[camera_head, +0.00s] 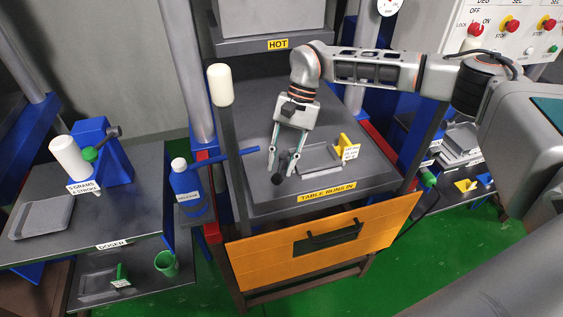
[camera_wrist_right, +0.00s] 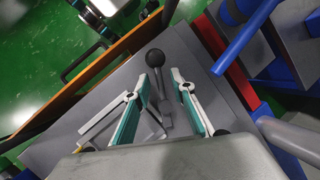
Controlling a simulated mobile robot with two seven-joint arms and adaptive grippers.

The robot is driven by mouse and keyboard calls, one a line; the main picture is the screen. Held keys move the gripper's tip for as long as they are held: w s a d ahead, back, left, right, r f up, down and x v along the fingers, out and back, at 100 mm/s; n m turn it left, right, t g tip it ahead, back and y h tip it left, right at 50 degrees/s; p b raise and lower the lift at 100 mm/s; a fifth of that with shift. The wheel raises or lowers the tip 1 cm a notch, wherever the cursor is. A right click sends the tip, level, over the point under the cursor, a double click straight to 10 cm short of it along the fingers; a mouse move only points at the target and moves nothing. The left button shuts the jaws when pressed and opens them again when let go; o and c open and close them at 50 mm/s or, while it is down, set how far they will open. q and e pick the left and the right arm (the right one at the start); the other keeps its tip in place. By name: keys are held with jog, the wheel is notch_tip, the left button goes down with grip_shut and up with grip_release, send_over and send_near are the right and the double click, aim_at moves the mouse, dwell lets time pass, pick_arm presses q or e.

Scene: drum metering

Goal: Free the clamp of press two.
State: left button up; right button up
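The clamp lever is a short grey arm with a black ball knob (camera_head: 277,179) on the dark press table (camera_head: 335,190), near its front left. In the right wrist view the knob (camera_wrist_right: 155,57) and lever (camera_wrist_right: 165,103) show between the fingers. My right gripper (camera_head: 282,172) comes from above, its fingers apart on either side of the lever; whether either touches it I cannot tell. A flat grey plate or die (camera_head: 319,158) lies beside the lever. My left gripper is not in view.
A yellow tag stand (camera_head: 348,147) stands right of the plate. An orange front panel (camera_head: 320,243) with a black handle is below the table edge. A white-handled upright lever (camera_head: 220,85), a blue bar (camera_head: 235,159) and a blue bottle (camera_head: 187,188) are at the left.

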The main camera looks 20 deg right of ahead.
jog(key=v, duration=1.2)
